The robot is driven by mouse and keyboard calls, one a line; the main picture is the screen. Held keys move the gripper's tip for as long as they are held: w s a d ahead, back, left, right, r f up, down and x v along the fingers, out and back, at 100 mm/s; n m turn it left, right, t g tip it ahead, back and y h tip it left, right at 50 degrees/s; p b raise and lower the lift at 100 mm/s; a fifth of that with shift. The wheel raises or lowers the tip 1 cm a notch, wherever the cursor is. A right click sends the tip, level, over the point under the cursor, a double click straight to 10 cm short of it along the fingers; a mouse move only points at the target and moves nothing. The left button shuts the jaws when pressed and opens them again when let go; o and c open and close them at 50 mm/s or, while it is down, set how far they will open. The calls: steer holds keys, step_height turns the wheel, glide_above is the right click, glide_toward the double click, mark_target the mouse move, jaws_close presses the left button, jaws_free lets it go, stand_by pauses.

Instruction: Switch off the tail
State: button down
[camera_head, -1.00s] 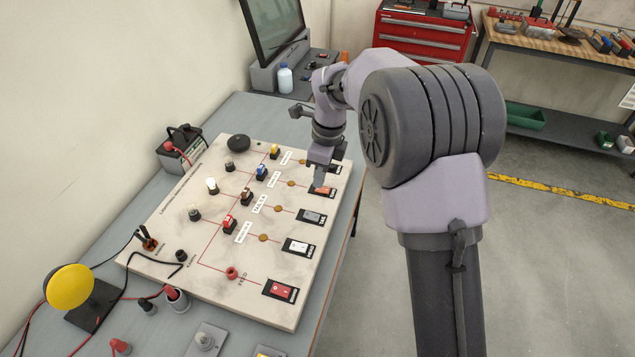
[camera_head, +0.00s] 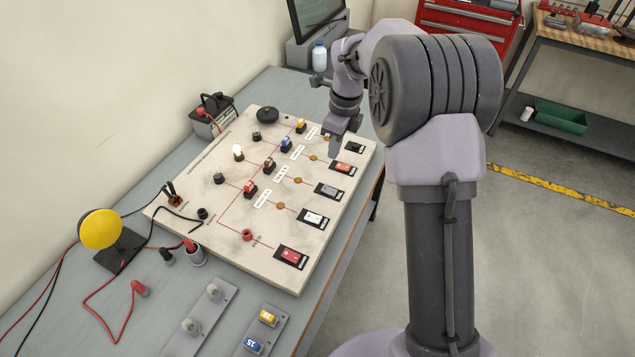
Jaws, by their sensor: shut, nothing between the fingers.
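A pale switch board (camera_head: 215,205) lies on the grey bench. Along its right side is a row of rocker switches: a red one (camera_head: 291,256) nearest, then a white one (camera_head: 314,218), a grey one (camera_head: 328,190), an orange-red one (camera_head: 344,169) and a black one (camera_head: 355,147) at the far end. Their labels are too small to read, so I cannot tell which is the tail. My gripper (camera_head: 333,155) is shut and empty, pointing down just left of the orange-red switch, seemingly a little above the board. A bulb (camera_head: 238,151) on the board looks bright white.
A yellow disc lamp (camera_head: 100,229) stands left of the board with red and black wires. A battery (camera_head: 212,115) sits behind it. Fuse holders (camera_head: 262,325) lie in front. A red tool chest (camera_head: 455,35) and a workbench (camera_head: 580,35) stand behind; the floor at right is clear.

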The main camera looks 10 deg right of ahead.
mark_target(326, 189)
steer(key=f+b, duration=0.1)
steer(key=f, duration=0.3)
steer(key=a+f+b, duration=0.1)
steer(key=f+b, duration=0.1)
steer(key=f, duration=0.3)
steer(key=w+f+b, duration=0.1)
steer(key=f, duration=0.4)
steer(key=shift+a, duration=0.15)
